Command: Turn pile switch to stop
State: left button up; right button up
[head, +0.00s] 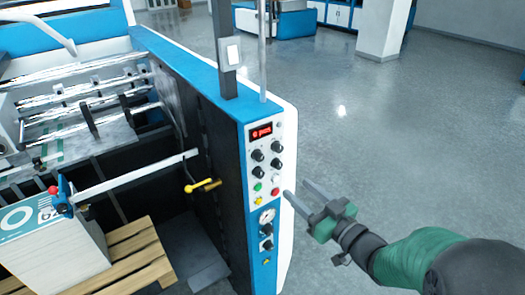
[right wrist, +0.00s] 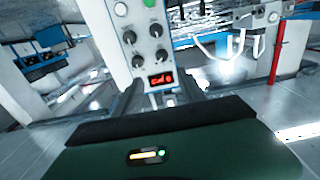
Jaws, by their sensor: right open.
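The control panel (head: 262,165) is on the narrow end face of the blue and white machine. It has a red-lit display (head: 261,132), several black rotary knobs (head: 257,155), and green, white and red buttons. Below are a gauge (head: 266,216) and another black knob (head: 266,228). I cannot read which one is the pile switch. My right gripper (head: 296,188) is open and empty, just right of the panel near the button rows, apparently not touching it. The right wrist view shows the panel upside down, with knobs (right wrist: 138,60) and display ahead of the fingers. My left gripper is not in view.
A yellow-handled lever (head: 201,186) sticks out on the machine's inner side. A stack of printed sheets (head: 50,250) rests on a wooden pallet (head: 135,250) at the lower left. A grey post (head: 224,60) rises above the panel. The floor to the right is clear.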

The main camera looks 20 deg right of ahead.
jog(key=p, duration=0.1)
send_near(260, 157)
jog(key=p+x, duration=0.1)
jog(key=x, duration=0.1)
jog(key=p+x, duration=0.1)
jog(key=x, duration=0.1)
jog(key=p+x, duration=0.1)
jog(key=x, duration=0.1)
jog(key=shift+w+d+f, duration=0.1)
jog(key=shift+w+f, duration=0.3)
jog(key=shift+w, duration=0.1)
jog(key=shift+w+d+p, duration=0.4)
jog(key=shift+d+p, duration=0.1)
jog(key=shift+d, duration=0.1)
jog(key=shift+s+a+r, duration=0.15)
jog(key=shift+a, duration=0.55)
jog(key=shift+s+a+r, duration=0.15)
jog(key=shift+a, duration=0.35)
jog(key=c, duration=0.7)
jog(key=shift+c, duration=1.2)
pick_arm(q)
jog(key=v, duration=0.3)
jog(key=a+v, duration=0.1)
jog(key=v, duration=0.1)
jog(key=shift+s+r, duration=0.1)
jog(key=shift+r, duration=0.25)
pick_arm(e)
jog(key=shift+d, duration=0.25)
grip_shut()
